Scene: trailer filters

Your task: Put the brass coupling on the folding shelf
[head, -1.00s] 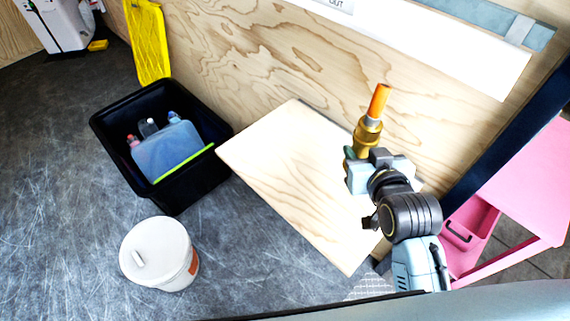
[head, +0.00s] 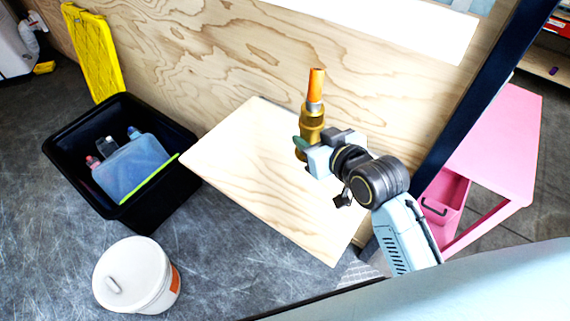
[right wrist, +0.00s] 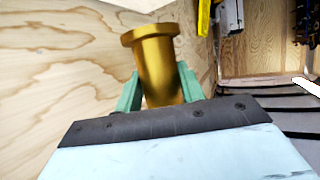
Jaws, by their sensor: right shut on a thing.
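The brass coupling (head: 312,122) has an orange upper end and stands upright in my right gripper (head: 307,150). The right gripper is shut on it. The folding shelf (head: 250,160) is a pale plywood board projecting from the plywood wall. In the head view the gripper and coupling are over the shelf's right part. I cannot tell whether the coupling touches the shelf. My left gripper is not in view.
A black bin (head: 150,215) holding bottles stands left of the shelf, with a yellow folded piece (head: 92,55) behind it. A white lidded bucket (head: 135,275) is at the lower left. A dark post (head: 480,95) and pink cabinet (head: 490,155) stand right. The shelf's visible top is clear.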

